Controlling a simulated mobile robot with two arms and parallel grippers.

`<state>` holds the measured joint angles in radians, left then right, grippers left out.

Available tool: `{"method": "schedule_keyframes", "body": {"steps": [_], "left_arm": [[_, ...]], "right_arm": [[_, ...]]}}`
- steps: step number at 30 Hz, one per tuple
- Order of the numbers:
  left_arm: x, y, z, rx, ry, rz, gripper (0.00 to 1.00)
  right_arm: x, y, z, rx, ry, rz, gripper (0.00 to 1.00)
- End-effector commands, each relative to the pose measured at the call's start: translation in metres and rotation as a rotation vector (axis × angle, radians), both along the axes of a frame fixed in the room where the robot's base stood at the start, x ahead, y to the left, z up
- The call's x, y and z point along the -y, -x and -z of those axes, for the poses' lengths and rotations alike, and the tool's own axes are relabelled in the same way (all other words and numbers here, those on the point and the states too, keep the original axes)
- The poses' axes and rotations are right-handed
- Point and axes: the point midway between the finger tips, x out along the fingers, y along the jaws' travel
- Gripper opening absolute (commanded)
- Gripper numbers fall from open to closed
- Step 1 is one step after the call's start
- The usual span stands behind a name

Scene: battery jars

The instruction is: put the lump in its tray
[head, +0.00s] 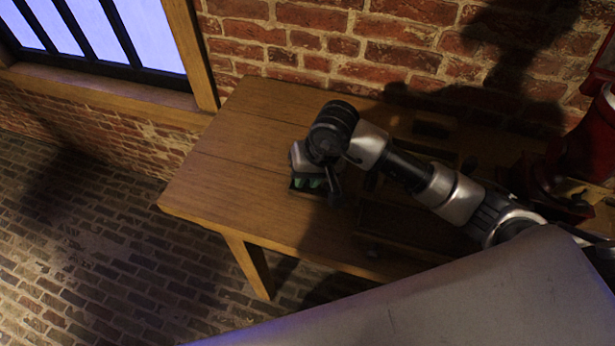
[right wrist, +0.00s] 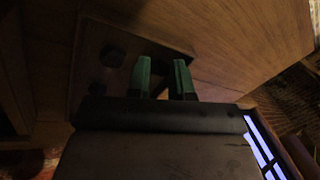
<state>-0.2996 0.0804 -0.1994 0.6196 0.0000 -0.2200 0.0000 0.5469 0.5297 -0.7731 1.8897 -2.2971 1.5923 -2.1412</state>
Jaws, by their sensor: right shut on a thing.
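My right gripper (head: 312,183) reaches in from the right over the left part of the wooden table. Its green fingers also show in the right wrist view (right wrist: 162,78), a narrow gap apart. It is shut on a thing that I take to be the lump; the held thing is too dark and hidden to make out. In the right wrist view a dark, shallow tray (right wrist: 150,45) lies beyond the fingers, with two dark round lumps (right wrist: 113,56) at its left side. In the head view the gripper hides most of this spot. My left gripper is not in view.
The wooden table (head: 245,150) has clear room left of the gripper. Dark wooden trays or frames (head: 405,225) lie in shadow under my arm. A small dark block (head: 434,124) stands at the back. Red apparatus (head: 580,150) stands at the right, and a brick wall (head: 390,50) closes the back.

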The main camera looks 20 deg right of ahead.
Motion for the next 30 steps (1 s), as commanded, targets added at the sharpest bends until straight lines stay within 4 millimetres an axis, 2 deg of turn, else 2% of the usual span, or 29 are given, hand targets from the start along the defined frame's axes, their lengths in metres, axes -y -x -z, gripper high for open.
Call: {"method": "schedule_keyframes", "body": {"steps": [1,4,5,10,14,15,24,30], "left_arm": [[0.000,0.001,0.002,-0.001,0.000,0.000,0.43],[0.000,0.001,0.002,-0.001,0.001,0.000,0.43],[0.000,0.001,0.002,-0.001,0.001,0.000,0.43],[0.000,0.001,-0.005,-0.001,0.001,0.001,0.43],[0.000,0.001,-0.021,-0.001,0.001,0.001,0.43],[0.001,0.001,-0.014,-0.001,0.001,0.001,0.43],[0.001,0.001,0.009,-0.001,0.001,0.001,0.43],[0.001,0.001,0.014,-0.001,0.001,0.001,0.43]], "right_arm": [[0.001,0.008,0.015,-0.035,0.017,-0.003,0.24],[0.002,0.008,0.015,-0.035,0.017,-0.003,0.39],[0.002,0.008,0.015,-0.036,0.018,-0.003,0.41],[0.001,0.008,0.010,-0.036,0.017,-0.005,0.42],[0.001,0.008,-0.003,-0.037,0.016,-0.004,0.43],[0.003,0.007,-0.005,-0.030,0.018,-0.005,0.45],[0.020,0.013,-0.076,-0.017,0.014,-0.004,0.47],[0.027,0.017,-0.107,-0.019,0.011,-0.002,0.47]]}}
